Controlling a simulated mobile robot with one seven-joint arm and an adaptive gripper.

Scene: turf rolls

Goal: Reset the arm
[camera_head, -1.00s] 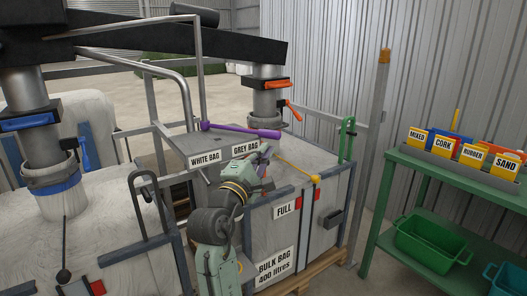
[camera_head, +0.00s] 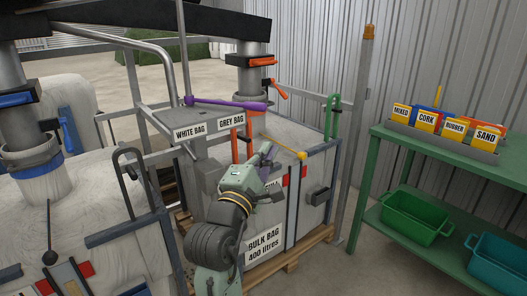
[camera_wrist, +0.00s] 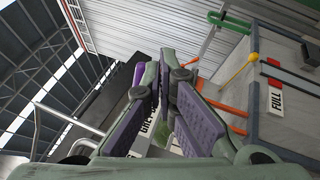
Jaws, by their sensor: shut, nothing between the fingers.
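My gripper (camera_head: 267,154) is raised in front of the grey bulk bag (camera_head: 318,200), with my arm bent below it. In the wrist view its two purple-padded fingers (camera_wrist: 167,72) are shut, with nothing seen between them. The gripper and arm cover part of the bag's FULL label in the head view. I cannot tell the exact gap between the gripper and the bag.
A purple lever (camera_head: 228,103) lies above the WHITE BAG and GREY BAG signs. A yellow-knobbed rod (camera_head: 301,155) and a green handle (camera_head: 333,112) stand close by. The white bag (camera_head: 95,205) is left. A green bench (camera_head: 415,150) with bins stands right.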

